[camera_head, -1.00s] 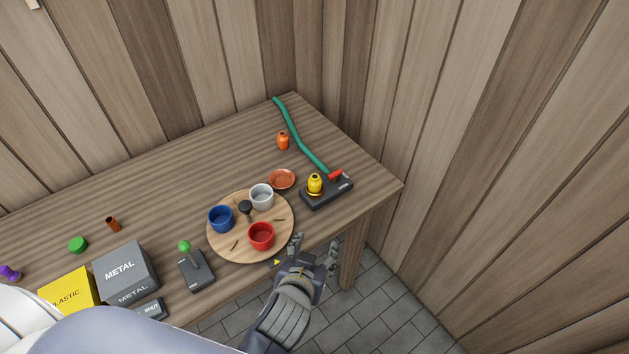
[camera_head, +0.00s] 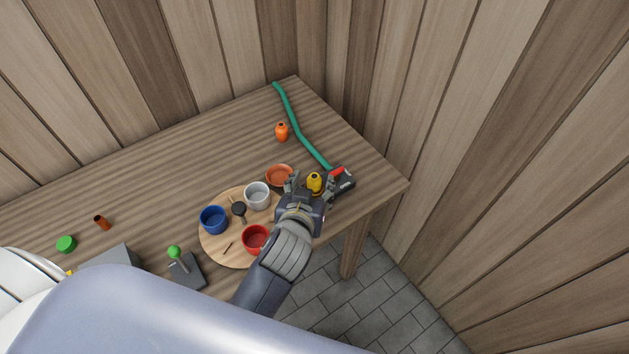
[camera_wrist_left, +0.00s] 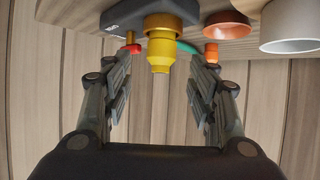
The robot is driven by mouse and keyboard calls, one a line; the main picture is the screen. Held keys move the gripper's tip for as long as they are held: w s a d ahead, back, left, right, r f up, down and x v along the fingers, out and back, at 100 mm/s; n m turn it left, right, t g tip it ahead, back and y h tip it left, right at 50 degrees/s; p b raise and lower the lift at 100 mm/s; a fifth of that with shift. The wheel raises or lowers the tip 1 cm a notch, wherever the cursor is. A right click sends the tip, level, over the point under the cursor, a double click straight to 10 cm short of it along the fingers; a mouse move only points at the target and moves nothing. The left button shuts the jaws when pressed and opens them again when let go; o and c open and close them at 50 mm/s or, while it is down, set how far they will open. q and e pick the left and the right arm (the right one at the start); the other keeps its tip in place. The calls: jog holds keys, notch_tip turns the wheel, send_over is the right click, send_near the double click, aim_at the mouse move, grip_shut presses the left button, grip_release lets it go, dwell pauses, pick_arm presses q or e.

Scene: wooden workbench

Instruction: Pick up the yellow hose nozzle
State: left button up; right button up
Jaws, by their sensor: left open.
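The gripper hides part of the dark base in the head view. My right gripper is not in view.
An orange bottle (camera_head: 281,132), a terracotta dish (camera_head: 279,175) and a round wooden tray (camera_head: 218,248) with blue, white and red cups are nearby.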

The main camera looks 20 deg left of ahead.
aim_at(314, 177)
pick_arm(q)
jog(key=x, duration=0.3)
jog(key=shift+w+a+p, duration=0.1)
jog(key=shift+w+p, duration=0.25)
jog(key=shift+w, duration=0.05)
jog(key=shift+w+a+f, duration=0.1)
jog(key=shift+w+f, duration=0.1)
jog(key=shift+w, duration=0.2)
jog(key=shift+s, duration=0.1)
jog(key=c, duration=1.1)
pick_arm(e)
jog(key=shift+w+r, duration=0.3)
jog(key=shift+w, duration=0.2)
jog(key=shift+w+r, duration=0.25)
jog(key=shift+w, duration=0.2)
pick_arm(q)
jog(key=shift+r, duration=0.1)
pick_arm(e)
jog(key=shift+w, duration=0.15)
